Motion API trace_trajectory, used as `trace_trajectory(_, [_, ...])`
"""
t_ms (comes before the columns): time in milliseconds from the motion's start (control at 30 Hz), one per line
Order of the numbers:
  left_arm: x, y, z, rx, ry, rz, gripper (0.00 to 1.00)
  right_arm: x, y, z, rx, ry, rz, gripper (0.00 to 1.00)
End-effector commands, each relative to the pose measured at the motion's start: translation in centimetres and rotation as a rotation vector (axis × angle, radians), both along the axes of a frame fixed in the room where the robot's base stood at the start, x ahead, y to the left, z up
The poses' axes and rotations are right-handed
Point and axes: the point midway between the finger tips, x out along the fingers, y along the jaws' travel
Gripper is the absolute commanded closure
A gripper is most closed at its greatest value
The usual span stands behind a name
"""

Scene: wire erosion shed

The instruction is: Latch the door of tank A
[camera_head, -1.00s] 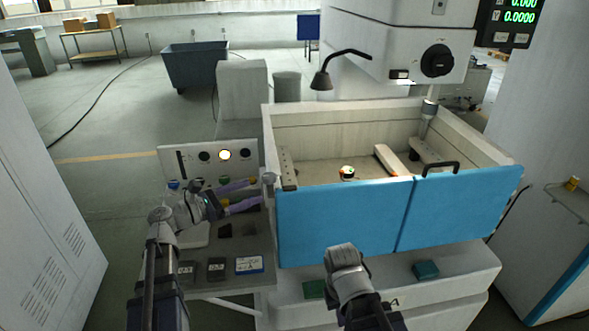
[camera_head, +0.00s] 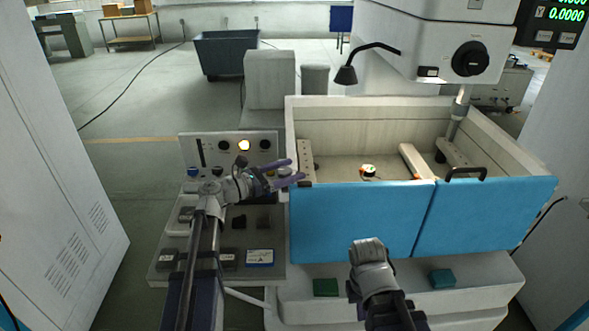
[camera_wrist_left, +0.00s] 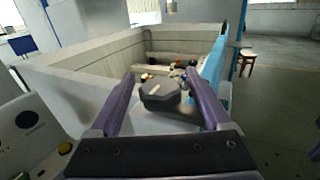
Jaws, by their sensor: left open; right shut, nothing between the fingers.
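The tank (camera_head: 365,115) is a pale open-topped box with a blue front door in two panels, a left panel (camera_head: 355,225) and a right panel (camera_head: 487,215) with a black handle (camera_head: 466,173). The door stands against the tank front. A dark grey faceted knob (camera_wrist_left: 160,92) with a light line on top is at the tank's left front corner. My left gripper (camera_head: 295,172) is open, its purple fingers on either side of the knob; contact cannot be told. The fingers mostly hide the knob in the head view. My right gripper (camera_head: 368,250) is shut and empty before the left panel.
A control panel (camera_head: 215,150) with a lit button and a shelf (camera_head: 270,272) with small boxes are left of the tank. Green (camera_head: 326,287) and teal (camera_head: 443,279) blocks lie on the ledge below the door. A black lamp (camera_head: 346,75) hangs over the tank. Tall cabinets flank me.

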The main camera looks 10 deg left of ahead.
Motion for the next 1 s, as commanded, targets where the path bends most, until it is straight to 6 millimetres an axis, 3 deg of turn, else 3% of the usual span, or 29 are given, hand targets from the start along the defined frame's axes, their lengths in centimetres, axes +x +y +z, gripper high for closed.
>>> trace_trajectory(200, [1.15,-1.21,0.0,0.0,0.0,0.0,0.18,0.0,0.0,0.0,0.0,0.0,0.0,1.0])
trace_trajectory(500, [1.21,-1.3,0.0,0.0,0.0,0.001,0.18,0.0,0.0,0.0,0.0,0.0,0.0,1.0])
trace_trajectory(1000, [1.21,-1.29,0.0,0.0,0.0,0.0,0.74,0.0,0.0,0.0,0.0,0.0,0.0,1.0])
